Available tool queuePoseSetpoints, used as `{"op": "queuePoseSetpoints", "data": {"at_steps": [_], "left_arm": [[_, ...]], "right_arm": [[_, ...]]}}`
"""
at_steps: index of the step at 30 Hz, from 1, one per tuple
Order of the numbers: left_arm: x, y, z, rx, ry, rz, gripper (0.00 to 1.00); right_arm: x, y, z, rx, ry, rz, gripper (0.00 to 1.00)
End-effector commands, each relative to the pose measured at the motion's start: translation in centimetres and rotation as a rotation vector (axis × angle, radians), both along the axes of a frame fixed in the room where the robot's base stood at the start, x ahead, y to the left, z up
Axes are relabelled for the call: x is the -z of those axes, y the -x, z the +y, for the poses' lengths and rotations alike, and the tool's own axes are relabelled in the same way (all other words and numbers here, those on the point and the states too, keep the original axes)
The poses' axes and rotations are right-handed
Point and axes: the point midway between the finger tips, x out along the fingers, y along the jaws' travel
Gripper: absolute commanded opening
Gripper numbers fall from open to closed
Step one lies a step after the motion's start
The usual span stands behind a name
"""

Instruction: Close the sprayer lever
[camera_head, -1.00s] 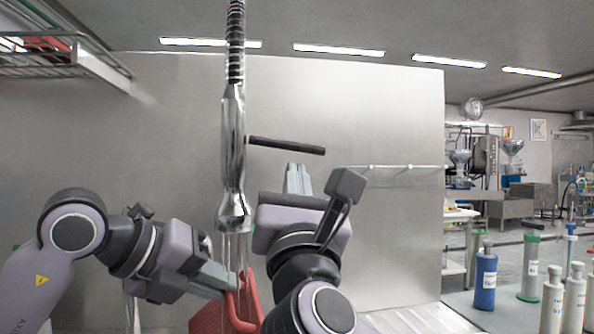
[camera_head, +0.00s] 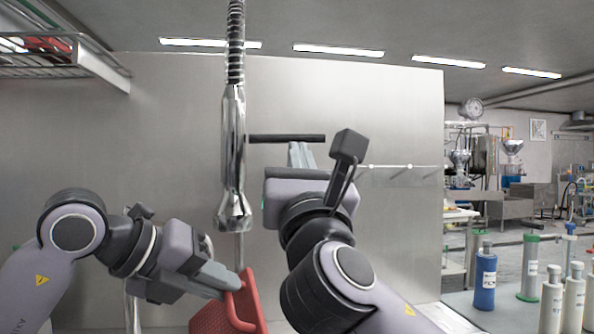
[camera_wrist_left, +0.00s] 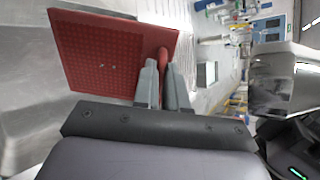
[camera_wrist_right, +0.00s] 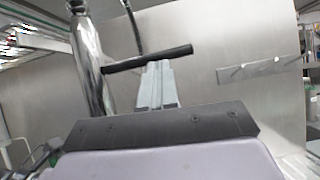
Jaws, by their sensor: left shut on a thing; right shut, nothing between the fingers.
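The sprayer (camera_head: 233,150) is a chrome spray head hanging upright on a coiled spring. Its black lever (camera_head: 287,138) sticks out to the right, about level. In the right wrist view the lever (camera_wrist_right: 130,62) crosses just above my right fingertips. My right gripper (camera_head: 301,150) is shut and empty, its tips under the lever's outer half and seemingly touching it. My left gripper (camera_head: 236,282) is shut on the handle of a red basket (camera_head: 205,317), below and near the nozzle. The left wrist view shows the basket's perforated face (camera_wrist_left: 105,50).
A steel panel (camera_head: 150,130) stands behind the sprayer, with a rail (camera_head: 400,167) on the right. A wire shelf (camera_head: 60,60) hangs at upper left. A blue bottle (camera_head: 486,280) and several white bottles stand at lower right.

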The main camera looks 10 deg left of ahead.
Motion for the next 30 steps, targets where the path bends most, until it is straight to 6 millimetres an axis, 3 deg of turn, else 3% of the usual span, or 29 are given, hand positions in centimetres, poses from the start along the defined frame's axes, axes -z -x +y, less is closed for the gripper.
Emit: {"op": "queuePoseSetpoints", "data": {"at_steps": [1, 8, 11, 16, 30], "left_arm": [[-0.2, 0.0, 0.0, 0.000, 0.001, -0.001, 0.00], [-0.3, 0.0, 0.0, 0.000, 0.001, -0.001, 0.00], [-0.3, 0.0, 0.0, 0.000, 0.001, -0.001, 0.00], [-0.2, 0.0, 0.0, 0.000, 0.001, -0.001, 0.00], [-0.2, 0.0, 0.0, 0.000, 0.001, -0.001, 0.00]], "right_arm": [[-1.1, 0.0, -0.6, 0.008, -0.012, -0.016, 0.00], [-0.8, 0.1, -0.6, 0.010, -0.012, -0.018, 0.00], [0.3, 0.2, -0.7, 0.009, -0.011, -0.015, 0.00], [4.1, 0.9, -0.5, 0.002, -0.002, -0.002, 0.00], [8.4, 7.2, -2.3, -0.001, -0.002, -0.001, 0.00]]}}
